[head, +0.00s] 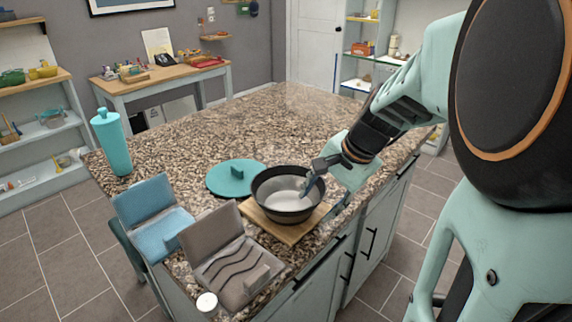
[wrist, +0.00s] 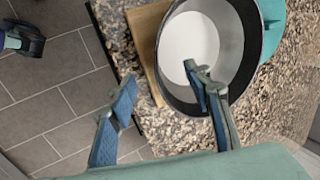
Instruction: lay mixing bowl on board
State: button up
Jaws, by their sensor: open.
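The mixing bowl (head: 288,207), dark outside with a pale inner bottom, sits upright on the wooden board (head: 283,231). The board's front corner shows below the bowl in the head view. My gripper (head: 328,189) is open at the bowl's right side. In the wrist view my gripper (wrist: 160,76) has one finger over the inside of the bowl (wrist: 242,75) and the other outside its rim, past the board's edge (wrist: 146,45). The rim lies between the fingers, with space visible. Most of the board is hidden under the bowl.
A teal round lid (head: 236,178) lies on the granite counter (head: 283,115) behind the bowl. A grey-brown holder (head: 225,257), a blue holder (head: 155,220) and a white-topped jar (head: 207,302) stand at front left. A teal bottle (head: 112,143) is at far left. The back counter is clear.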

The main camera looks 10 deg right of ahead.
jog(key=shift+r, duration=0.15)
jog(key=p+v, duration=0.4)
jog(key=v, duration=0.2)
jog(key=shift+s+r+p, duration=0.2)
jog(key=shift+r+p, duration=0.1)
jog(key=shift+p, duration=0.05)
dwell(0.3)
jog(key=shift+d, duration=0.15)
